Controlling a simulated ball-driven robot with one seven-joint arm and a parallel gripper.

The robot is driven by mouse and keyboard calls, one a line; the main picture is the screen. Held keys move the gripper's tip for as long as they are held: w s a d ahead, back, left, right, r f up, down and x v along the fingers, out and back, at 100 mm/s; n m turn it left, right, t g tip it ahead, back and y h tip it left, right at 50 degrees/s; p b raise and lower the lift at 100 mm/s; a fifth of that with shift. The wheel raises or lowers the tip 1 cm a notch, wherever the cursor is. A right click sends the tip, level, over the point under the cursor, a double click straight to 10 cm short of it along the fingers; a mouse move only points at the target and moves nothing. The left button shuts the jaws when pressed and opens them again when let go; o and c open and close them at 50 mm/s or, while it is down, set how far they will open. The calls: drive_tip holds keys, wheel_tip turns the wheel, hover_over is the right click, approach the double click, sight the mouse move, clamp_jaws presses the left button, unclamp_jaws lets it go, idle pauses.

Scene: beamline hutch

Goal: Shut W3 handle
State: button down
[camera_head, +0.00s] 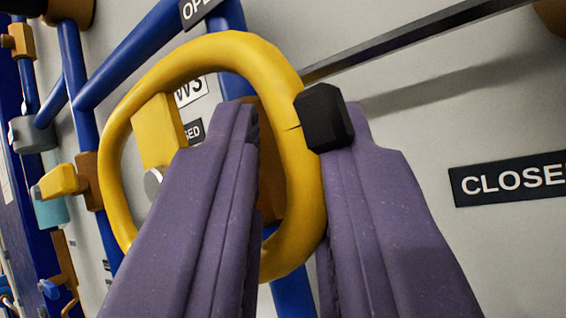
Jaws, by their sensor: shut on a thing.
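The W3 handle (208,45) is a thick yellow ring on the grey wall, large in the middle of the view. A white label (190,90), cut off by the ring and seeming to read W3, shows through it. My gripper (291,115) has two purple fingers, one inside the ring and one outside its right side. It is shut on the ring's right side. The fingers hide the ring's lower middle. A black block (323,117) sits at the right fingertip; I cannot tell what it is fixed to.
A dark bar (420,38) runs from the ring up to the right. An OPEN label (200,10), cut off, is at the top and a CLOSED label (510,178) at right. Blue pipes (125,58) and a smaller yellow handle (58,182) crowd the left. The right wall is mostly bare.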

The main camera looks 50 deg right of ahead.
drive_tip(key=shift+d+f+m+g+h, duration=0.1)
drive_tip(key=shift+f+m+g+h, duration=0.3)
drive_tip(key=shift+m+g+h, duration=0.5)
drive_tip(key=shift+f+m+g, duration=0.1)
drive_tip(key=shift+m+g, duration=0.2)
drive_tip(key=shift+m, duration=0.3)
drive_tip(key=c, duration=1.2)
unclamp_jaws()
drive_tip(key=shift+d, duration=0.1)
drive_tip(key=shift+a+f, duration=0.2)
drive_tip(key=shift+a, duration=0.2)
drive_tip(key=p+v, duration=0.2)
drive_tip(key=v, duration=0.5)
